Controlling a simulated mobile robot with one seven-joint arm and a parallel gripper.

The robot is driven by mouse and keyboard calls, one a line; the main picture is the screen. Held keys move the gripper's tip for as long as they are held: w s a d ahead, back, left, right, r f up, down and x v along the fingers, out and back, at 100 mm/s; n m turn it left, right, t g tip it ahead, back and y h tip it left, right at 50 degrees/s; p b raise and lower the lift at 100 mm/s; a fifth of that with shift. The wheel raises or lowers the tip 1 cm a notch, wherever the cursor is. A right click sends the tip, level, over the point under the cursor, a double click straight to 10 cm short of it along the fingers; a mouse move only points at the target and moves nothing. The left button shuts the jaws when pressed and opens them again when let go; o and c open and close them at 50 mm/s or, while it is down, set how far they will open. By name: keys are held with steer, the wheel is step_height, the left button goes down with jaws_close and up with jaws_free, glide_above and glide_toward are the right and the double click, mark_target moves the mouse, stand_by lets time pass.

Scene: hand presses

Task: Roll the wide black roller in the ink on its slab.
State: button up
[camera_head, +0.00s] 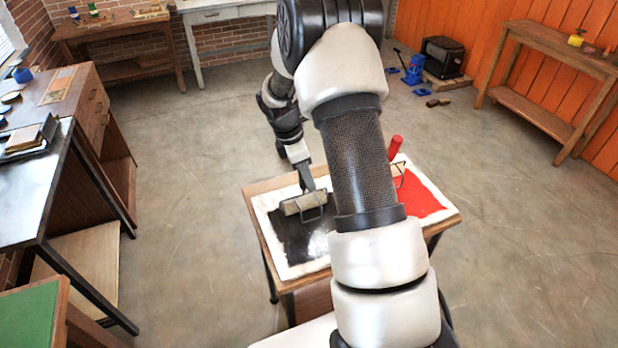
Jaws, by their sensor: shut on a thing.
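The wide roller (304,202) is a pale grey-brown cylinder in a wire frame with a dark handle. It is at the upper part of the black ink patch (300,240) on a white slab (268,203). Whether it touches the ink or hovers just above is hard to tell. My gripper (303,172) is above the roller, shut on its handle; the fingers are small and partly hidden. My arm covers the middle of the slab table.
A red ink patch (424,200) and a red-handled roller (395,148) are right of my arm on the same wooden table (252,187). Workbenches stand at left and back, a wooden shelf table (550,118) at right.

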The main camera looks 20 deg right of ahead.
steer(key=shift+s, duration=7.45)
steer(key=shift+w+p, duration=1.4)
steer(key=shift+w, duration=6.1)
steer(key=s, duration=1.5)
steer(key=shift+b, duration=0.35)
steer(key=shift+r, duration=0.1)
